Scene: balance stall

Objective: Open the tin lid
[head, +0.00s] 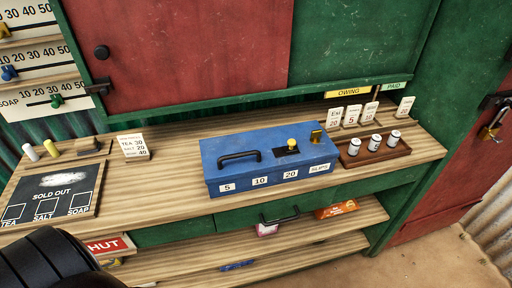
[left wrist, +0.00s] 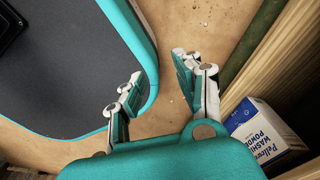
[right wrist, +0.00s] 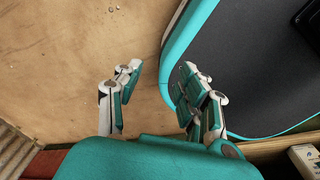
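The blue tin (head: 262,171) sits shut on the wooden counter. My left gripper (left wrist: 155,86) is open and empty, pointing down over the floor beside my base. My right gripper (right wrist: 158,90) is also open and empty over the floor. Neither gripper shows in the head view, and both are away from the tin.
A tray (head: 372,153) with white canisters stands right of the tin, with price cards behind. A SOLD OUT board (head: 55,195) lies at the left. Below are a drawer handle (head: 280,217) and shelves with packets. Bare counter lies left of the tin.

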